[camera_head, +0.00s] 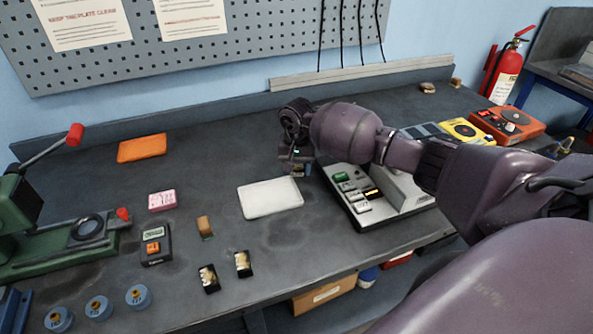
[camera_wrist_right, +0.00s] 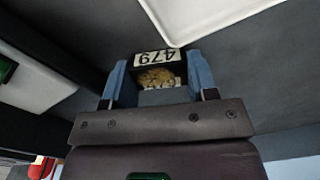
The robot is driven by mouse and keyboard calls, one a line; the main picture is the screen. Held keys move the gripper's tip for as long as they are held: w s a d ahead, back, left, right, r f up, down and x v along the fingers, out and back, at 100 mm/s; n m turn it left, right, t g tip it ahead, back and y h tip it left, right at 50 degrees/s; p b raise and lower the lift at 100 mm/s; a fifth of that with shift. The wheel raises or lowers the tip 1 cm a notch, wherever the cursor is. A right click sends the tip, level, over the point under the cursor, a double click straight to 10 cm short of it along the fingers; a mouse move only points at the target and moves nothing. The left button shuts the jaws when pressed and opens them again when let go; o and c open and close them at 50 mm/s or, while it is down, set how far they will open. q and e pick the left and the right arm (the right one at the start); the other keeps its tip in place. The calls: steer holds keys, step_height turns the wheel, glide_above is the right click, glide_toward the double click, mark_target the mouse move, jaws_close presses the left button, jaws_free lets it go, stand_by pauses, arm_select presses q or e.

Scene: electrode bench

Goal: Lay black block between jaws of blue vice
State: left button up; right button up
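My right gripper (camera_head: 297,170) is above the bench, just past the back right corner of the white plate. In the right wrist view its two blue-grey fingers (camera_wrist_right: 160,88) are shut on a black block (camera_wrist_right: 160,60), one finger on each side. In the head view the held block is too small to make out clearly. A blue thing (camera_head: 12,306), perhaps the blue vice, is cut off at the lower left edge; its jaws cannot be made out. My left gripper is not in view.
A white plate (camera_head: 270,198) lies beside a grey console (camera_head: 360,196) with buttons. Two similar black blocks (camera_head: 209,279) (camera_head: 243,264), a brown block (camera_head: 205,227), a small meter (camera_head: 156,245), blue round weights (camera_head: 138,297) and a green press (camera_head: 60,245) stand to the left.

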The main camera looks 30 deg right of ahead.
mark_target(296, 167)
steer(key=c, duration=0.6)
steer(key=shift+o, duration=0.2)
step_height(296, 167, up, 20)
steer(key=s+a+f+n, duration=0.3)
steer(key=s+a+f, duration=0.2)
steer(key=a, duration=0.3)
steer(key=s+a+f+n, duration=0.4)
steer(key=s+a+f, duration=0.1)
steer(key=s+a, duration=0.3)
steer(key=shift+a+f, duration=0.4)
steer(key=shift+a, duration=0.15)
